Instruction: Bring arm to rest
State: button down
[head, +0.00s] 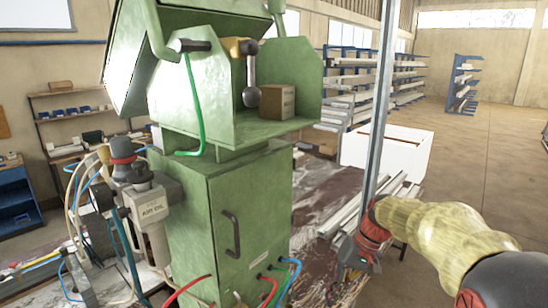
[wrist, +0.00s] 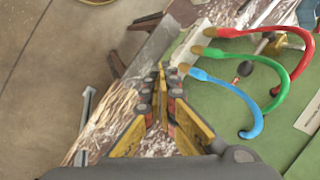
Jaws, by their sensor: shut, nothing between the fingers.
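My arm reaches in from the right edge of the head view, with a yellowish sleeve on it. My gripper (head: 350,257) hangs low, to the right of the green machine cabinet (head: 250,215). In the wrist view the two yellow-and-grey fingers of my gripper (wrist: 163,70) meet at their tips, with nothing seen between them. The cabinet's green side (wrist: 280,120) lies at the right there, with red, green and blue hoses (wrist: 262,92) curving near the fingers. Whether the gripper touches anything is unclear.
A metal upright (head: 382,110) stands just behind my gripper. Long metal profiles (head: 350,212) lie on the cluttered bench beside a white box (head: 400,150). A wooden block (head: 277,101) sits on the machine's shelf. Open floor (head: 480,155) extends at the right.

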jog(key=s+d+f+t+h+b, duration=0.1)
jog(key=s+f+t+b, duration=0.1)
jog(key=s, duration=0.6)
jog(key=s+d+f+t+h+b, duration=0.1)
jog(key=s+f+t+h+b, duration=0.1)
jog(key=s+f+b, duration=0.2)
jog(key=s+d+f+t+h+b, duration=0.1)
jog(key=s+f+t+b, duration=0.1)
jog(key=s+b, duration=0.6)
jog(key=s+f, duration=0.1)
jog(key=s, duration=0.5)
jog(key=shift+h, duration=0.3)
